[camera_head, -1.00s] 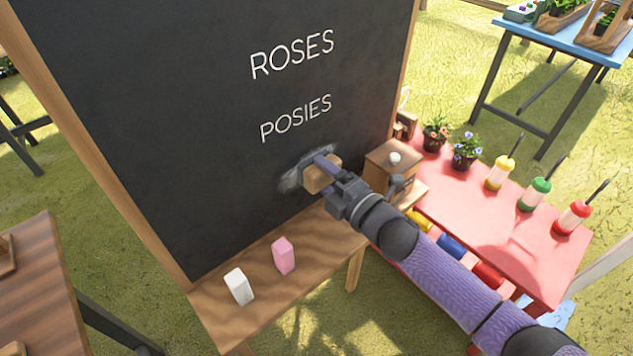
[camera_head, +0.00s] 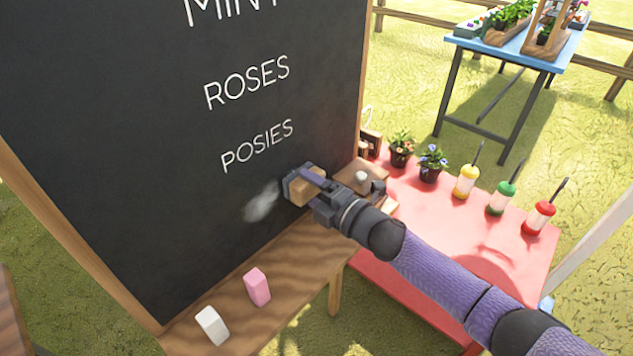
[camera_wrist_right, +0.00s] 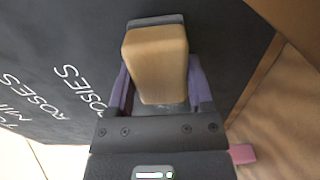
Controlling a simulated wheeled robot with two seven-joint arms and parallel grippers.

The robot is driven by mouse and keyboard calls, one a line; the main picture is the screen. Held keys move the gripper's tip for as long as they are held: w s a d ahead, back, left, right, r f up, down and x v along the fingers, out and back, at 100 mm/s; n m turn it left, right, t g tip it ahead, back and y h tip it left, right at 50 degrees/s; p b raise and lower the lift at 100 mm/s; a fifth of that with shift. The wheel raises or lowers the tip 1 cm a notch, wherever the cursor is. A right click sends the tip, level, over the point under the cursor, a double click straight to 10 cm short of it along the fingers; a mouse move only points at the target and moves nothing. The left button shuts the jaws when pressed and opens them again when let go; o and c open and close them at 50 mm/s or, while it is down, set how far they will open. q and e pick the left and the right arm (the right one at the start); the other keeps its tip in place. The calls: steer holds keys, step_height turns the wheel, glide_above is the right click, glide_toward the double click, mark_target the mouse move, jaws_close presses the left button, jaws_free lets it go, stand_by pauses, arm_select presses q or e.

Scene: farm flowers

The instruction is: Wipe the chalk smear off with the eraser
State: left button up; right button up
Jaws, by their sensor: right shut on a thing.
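The blackboard (camera_head: 130,130) carries white lettering, with ROSES and POSIES one above the other. A pale chalk smear (camera_head: 262,203) lies on the board below POSIES, just left of the eraser. The eraser (camera_head: 304,187) has a wooden back and a dark pad, and its pad faces the board at the smear's right. My right gripper (camera_head: 314,185) is shut on the eraser. In the right wrist view the eraser's wooden back (camera_wrist_right: 156,62) shows between the two fingers. I cannot tell if the pad touches the board. My left gripper is not in view.
A wooden ledge (camera_head: 290,268) under the board holds a white block (camera_head: 212,325) and a pink block (camera_head: 257,287). A red table (camera_head: 480,245) at the right holds potted flowers (camera_head: 401,149) and several bottles (camera_head: 467,182). A blue table (camera_head: 520,55) stands behind.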

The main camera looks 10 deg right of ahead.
steer(key=s+a, duration=0.1)
steer(key=a, duration=0.1)
steer(key=s+a+p, duration=0.1)
steer(key=shift+s+a+r, duration=0.15)
steer(key=shift+s+a, duration=0.2)
steer(key=shift+a, duration=0.05)
steer(key=shift+s+a+p, duration=0.3)
steer(key=shift+a+p, duration=0.05)
steer(key=shift+a, duration=0.1)
steer(key=shift+s+a+p, duration=0.4)
steer(key=shift+s+a, duration=0.4)
steer(key=shift+a, duration=0.25)
steer(key=shift+s+a, duration=0.65)
steer(key=shift+a, duration=0.25)
steer(key=shift+s+a, duration=0.6)
steer(key=shift+a, duration=0.25)
steer(key=shift+s+d+p, duration=0.2)
steer(key=shift+p, duration=0.3)
steer(key=p, duration=0.2)
glide_toward(241, 217)
steer(key=shift+w, duration=0.1)
